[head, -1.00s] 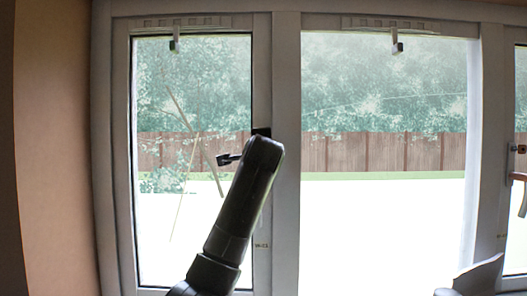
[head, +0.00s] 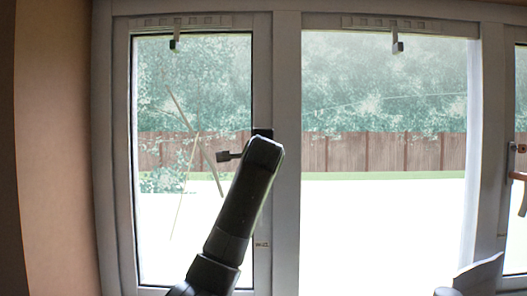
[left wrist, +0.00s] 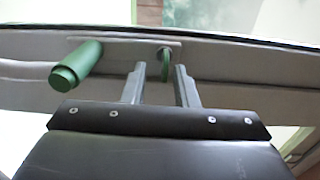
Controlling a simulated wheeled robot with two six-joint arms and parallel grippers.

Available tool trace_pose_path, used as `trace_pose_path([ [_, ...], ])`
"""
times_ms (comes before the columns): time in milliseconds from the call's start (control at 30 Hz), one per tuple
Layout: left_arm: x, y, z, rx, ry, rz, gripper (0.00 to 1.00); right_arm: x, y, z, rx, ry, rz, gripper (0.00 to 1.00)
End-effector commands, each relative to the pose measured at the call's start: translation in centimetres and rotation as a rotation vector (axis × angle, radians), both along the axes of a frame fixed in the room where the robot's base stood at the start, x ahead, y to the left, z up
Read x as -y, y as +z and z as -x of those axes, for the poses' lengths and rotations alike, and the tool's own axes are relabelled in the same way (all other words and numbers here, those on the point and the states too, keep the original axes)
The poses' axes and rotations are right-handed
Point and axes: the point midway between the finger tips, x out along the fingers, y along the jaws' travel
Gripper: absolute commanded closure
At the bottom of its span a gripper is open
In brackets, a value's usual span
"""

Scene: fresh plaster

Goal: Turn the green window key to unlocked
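In the left wrist view the green key (left wrist: 165,62) sits upright in a pale plate on the window frame, seen nearly edge-on. My left gripper (left wrist: 160,72) is open, one finger on each side of the key. Gaps show between key and fingers, and I cannot tell whether either touches it. A green handle (left wrist: 78,66) sticks out of the same plate to the left. In the head view my dark left arm covers the key, handle and fingers on the left window's frame (head: 262,205).
The left window pane (head: 190,230) and middle pane (head: 385,230) are closed, with small latches at the top. Another handle (head: 518,176) is at the right edge. A pale grey shape (head: 475,275) rises at bottom right. A brown wall (head: 55,150) stands left.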

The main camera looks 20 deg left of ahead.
Motion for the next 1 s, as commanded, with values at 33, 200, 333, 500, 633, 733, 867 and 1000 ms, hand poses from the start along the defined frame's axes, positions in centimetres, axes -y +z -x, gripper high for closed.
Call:
trace_pose_path([
  [33, 0.0, 0.1, 0.0, 0.002, 0.000, 0.000, 0.74, 0.0, 0.0, 0.0, 0.000, 0.000, 0.000, 0.64],
  [200, 0.0, 0.3, 0.1, 0.005, -0.001, 0.000, 0.74, 0.0, 0.0, 0.0, 0.000, 0.000, 0.000, 0.64],
  [333, 0.2, 0.2, 0.5, 0.007, -0.001, 0.000, 0.74, 0.0, -0.4, 0.0, 0.000, 0.000, 0.000, 0.64],
  [500, 0.8, -0.1, 2.5, 0.011, -0.002, 0.001, 0.74, 0.0, -2.2, 0.0, 0.000, 0.000, 0.000, 0.64],
  [633, 1.5, -0.1, 4.9, 0.014, -0.004, 0.000, 0.74, 0.0, -3.8, 0.0, 0.000, 0.000, 0.000, 0.64],
  [733, 2.0, -0.2, 6.8, 0.011, -0.004, 0.000, 0.74, 0.0, -5.0, 0.0, 0.000, 0.000, 0.000, 0.64],
  [867, 2.8, -0.2, 9.4, 0.012, -0.004, 0.001, 0.74, 0.0, -6.6, 0.0, 0.000, 0.000, 0.000, 0.64],
  [1000, 3.5, -0.2, 12.3, 0.011, -0.003, 0.001, 0.74, 0.0, -8.2, 0.0, 0.000, 0.000, 0.000, 0.64],
])
